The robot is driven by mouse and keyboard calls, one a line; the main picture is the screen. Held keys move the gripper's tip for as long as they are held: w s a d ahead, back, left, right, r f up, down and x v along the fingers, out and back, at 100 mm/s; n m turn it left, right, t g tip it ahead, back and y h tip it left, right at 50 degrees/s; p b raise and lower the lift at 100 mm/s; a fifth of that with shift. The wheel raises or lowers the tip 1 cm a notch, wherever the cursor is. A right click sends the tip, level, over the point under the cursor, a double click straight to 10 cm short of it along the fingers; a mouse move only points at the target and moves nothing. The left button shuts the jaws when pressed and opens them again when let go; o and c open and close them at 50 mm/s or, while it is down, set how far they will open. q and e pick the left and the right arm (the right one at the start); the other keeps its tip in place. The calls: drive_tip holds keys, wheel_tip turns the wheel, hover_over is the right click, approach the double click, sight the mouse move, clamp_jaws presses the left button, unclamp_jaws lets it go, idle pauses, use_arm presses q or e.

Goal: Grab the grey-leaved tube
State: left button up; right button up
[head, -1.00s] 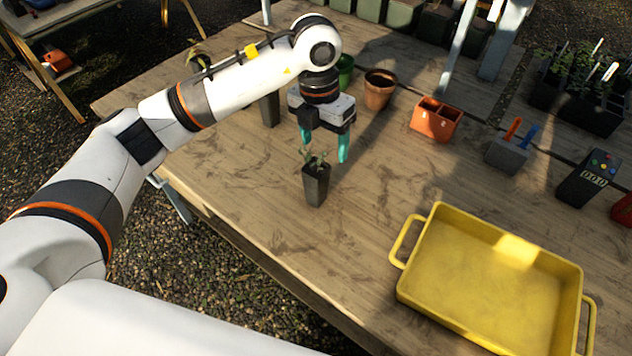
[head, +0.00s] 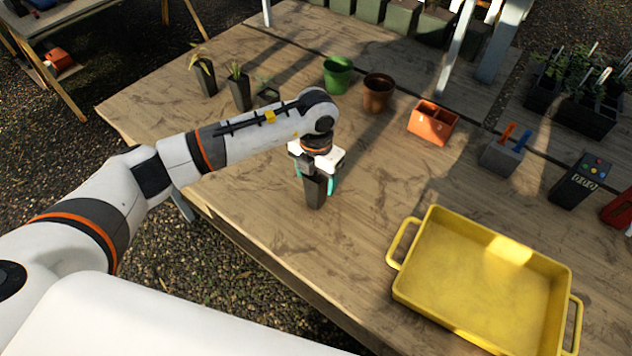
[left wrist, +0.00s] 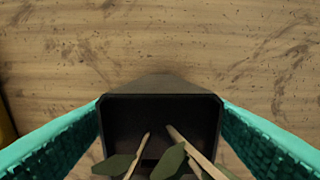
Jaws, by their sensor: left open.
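The grey-leaved tube is a black square tapered pot (head: 316,190) standing upright on the wooden table, in the middle of the head view. In the left wrist view the tube (left wrist: 160,100) shows from above, with grey-green leaves and pale stems at the bottom edge. My left gripper (head: 317,186) points down over it, with teal fingers on either side. In the left wrist view the open fingers (left wrist: 160,140) flank the tube, with a narrow gap visible at its upper part. The leaves are hidden by the gripper in the head view. My right gripper is not in view.
A yellow tray (head: 422,290) lies to the right. Behind stand a green pot (head: 338,75), a brown pot (head: 377,95), an orange divided box (head: 432,125) and a grey holder (head: 500,160). Other planted tubes (head: 239,92) stand at the back left. Table around the tube is clear.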

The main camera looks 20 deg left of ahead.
use_arm(q)
drive_tip(key=shift+f, duration=0.3)
drive_tip(key=c, duration=1.1)
drive_tip(key=shift+r, duration=0.1)
drive_tip(key=shift+c, duration=0.2)
